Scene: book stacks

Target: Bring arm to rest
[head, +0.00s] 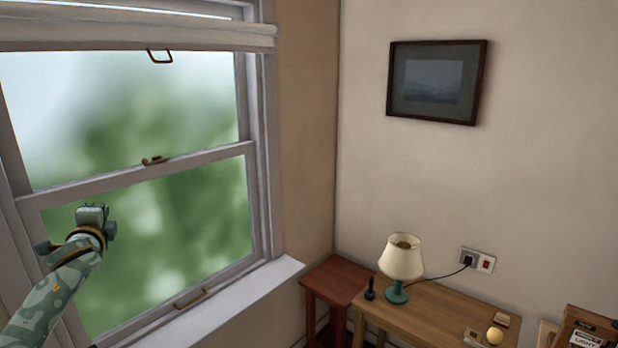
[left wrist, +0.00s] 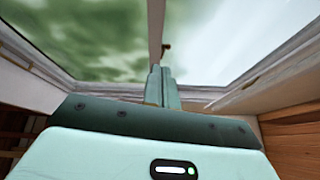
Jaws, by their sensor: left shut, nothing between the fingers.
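My left arm comes in from the lower left in the head view, in front of the window (head: 215,205). My left gripper (head: 92,212) is raised there, with the lower pane behind it. In the left wrist view the left gripper's fingers (left wrist: 159,85) are together, shut and empty. They point toward the window glass (left wrist: 90,35) and its brass catch (left wrist: 166,46). Whether the gripper touches the window cannot be told. My right gripper is in neither view.
A wooden desk (head: 430,308) at the lower right bears a lamp (head: 401,258), a yellow ball (head: 494,335) and a dark upright object (head: 370,288). A red-brown side table (head: 337,279) stands in the corner. The window sill (head: 235,295) is bare. A picture (head: 437,82) hangs on the wall.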

